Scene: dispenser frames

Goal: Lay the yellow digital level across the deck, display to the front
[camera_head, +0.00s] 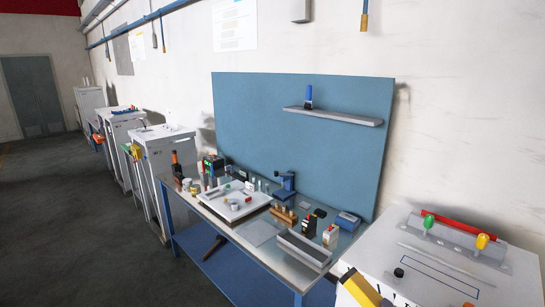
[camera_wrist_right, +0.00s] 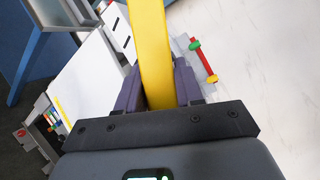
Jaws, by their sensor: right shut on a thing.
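The yellow digital level (camera_head: 358,289) shows at the bottom edge of the head view, cut off by the frame, near the front left of the white deck (camera_head: 455,285). A blue-outlined rectangle is marked on the deck. In the right wrist view the level (camera_wrist_right: 152,40) runs up between the dark purple fingers of my right gripper (camera_wrist_right: 158,84), which is shut on it. The deck also shows in that view (camera_wrist_right: 88,88), beyond the gripper. I cannot tell which way the display faces. My left gripper is not in view.
A red bar (camera_head: 458,222) with green and yellow knobs stands along the deck's back. A black knob (camera_head: 399,272) sits on the deck near the blue outline. A crowded workbench (camera_head: 262,234) with a blue backboard (camera_head: 300,145) stands to the left.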

